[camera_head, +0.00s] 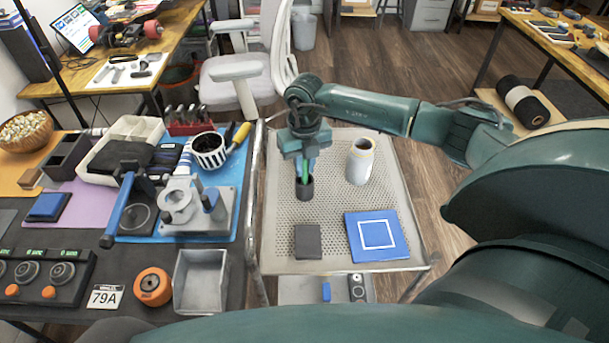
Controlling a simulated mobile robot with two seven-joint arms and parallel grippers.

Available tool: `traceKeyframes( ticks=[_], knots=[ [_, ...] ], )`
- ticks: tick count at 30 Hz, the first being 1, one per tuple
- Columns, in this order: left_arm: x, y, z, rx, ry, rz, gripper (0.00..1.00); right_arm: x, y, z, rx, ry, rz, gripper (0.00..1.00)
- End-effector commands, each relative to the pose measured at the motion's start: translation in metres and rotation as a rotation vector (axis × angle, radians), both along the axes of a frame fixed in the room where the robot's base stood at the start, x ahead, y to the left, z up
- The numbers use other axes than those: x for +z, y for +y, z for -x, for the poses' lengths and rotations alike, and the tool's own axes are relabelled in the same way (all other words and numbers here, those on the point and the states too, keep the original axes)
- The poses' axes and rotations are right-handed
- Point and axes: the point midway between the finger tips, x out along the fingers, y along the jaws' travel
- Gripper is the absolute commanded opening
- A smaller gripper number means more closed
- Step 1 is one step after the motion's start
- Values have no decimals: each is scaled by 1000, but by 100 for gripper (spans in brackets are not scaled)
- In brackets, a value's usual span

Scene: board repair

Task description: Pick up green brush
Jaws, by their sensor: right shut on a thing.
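My right gripper (304,160) points down over the perforated metal tray table, shut on the green brush (304,173). Only a short green part of the brush shows between the fingers. Directly below is a small dark cup (304,189) standing on the tray. The brush's lower end meets or overlaps the cup's opening; I cannot tell how deep it sits. My left gripper is not in view.
On the tray (277,235), a white jar (360,162) stands right of the cup. A dark block (307,242) and a blue square pad (376,235) lie in front. The cluttered workbench at left holds a metal fixture (193,212) and a grey bin (201,282).

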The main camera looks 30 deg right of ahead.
Motion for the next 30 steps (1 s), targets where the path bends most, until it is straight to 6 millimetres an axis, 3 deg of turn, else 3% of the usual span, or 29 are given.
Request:
traceKeyframes(
  ticks=[11,24,30],
  knots=[
    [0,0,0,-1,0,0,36,6,0,-1,-1,-3,0,0],
    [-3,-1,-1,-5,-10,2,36,84,0,-1,0,-4,0,0],
    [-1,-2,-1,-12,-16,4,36,100,0,0,0,-1,0,0]
  ],
)
